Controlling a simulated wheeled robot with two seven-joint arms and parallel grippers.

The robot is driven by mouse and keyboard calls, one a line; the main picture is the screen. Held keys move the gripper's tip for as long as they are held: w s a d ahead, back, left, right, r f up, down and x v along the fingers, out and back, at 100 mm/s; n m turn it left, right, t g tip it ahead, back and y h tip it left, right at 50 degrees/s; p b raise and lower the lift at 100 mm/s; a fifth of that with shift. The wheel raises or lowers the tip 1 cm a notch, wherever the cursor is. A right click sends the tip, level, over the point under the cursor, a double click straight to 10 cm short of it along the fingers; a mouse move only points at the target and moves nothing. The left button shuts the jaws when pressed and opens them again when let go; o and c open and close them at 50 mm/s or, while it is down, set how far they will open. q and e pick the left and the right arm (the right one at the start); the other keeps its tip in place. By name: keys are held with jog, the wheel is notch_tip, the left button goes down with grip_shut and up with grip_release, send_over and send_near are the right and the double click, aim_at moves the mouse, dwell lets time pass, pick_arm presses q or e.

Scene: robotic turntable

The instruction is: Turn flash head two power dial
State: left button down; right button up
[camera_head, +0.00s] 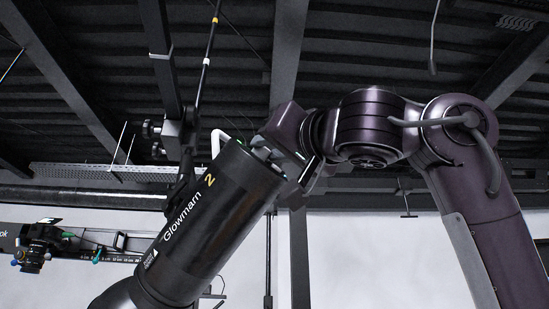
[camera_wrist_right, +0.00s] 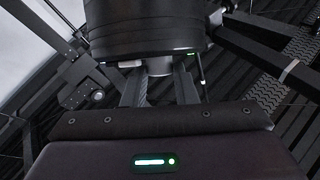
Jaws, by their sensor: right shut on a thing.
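Flash head two (camera_head: 212,222) is a black cylinder marked "Glowmarn" with a yellow 2. It is tilted, its rear end up and to the right. My right gripper (camera_head: 274,160) is at that rear end, its arm coming in from the right. In the right wrist view, the rear of the flash head (camera_wrist_right: 145,30) fills the top. The power dial (camera_wrist_right: 160,67), a small grey round knob, stands out from it between my two fingers. The right gripper is shut on the dial. The dial is mostly hidden in the head view. My left gripper is not in view.
A clamp and stand (camera_head: 177,135) hold the flash head from behind. A black rail with a camera-like device (camera_head: 37,245) is at the lower left. Dark beams (camera_head: 290,50) cross the ceiling. A white wall (camera_head: 390,260) shows below my right arm.

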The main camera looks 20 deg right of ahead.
jog(key=shift+a+m+h+b, duration=0.25)
jog(key=shift+m+h+b, duration=0.25)
jog(key=shift+m+h, duration=0.65)
jog(key=shift+h, duration=0.25)
jog(key=o, duration=1)
jog(key=b+v, duration=0.5)
jog(key=v, duration=0.2)
jog(key=shift+s+b, duration=0.3)
jog(key=shift+s, duration=0.05)
jog(key=shift+d+f, duration=0.1)
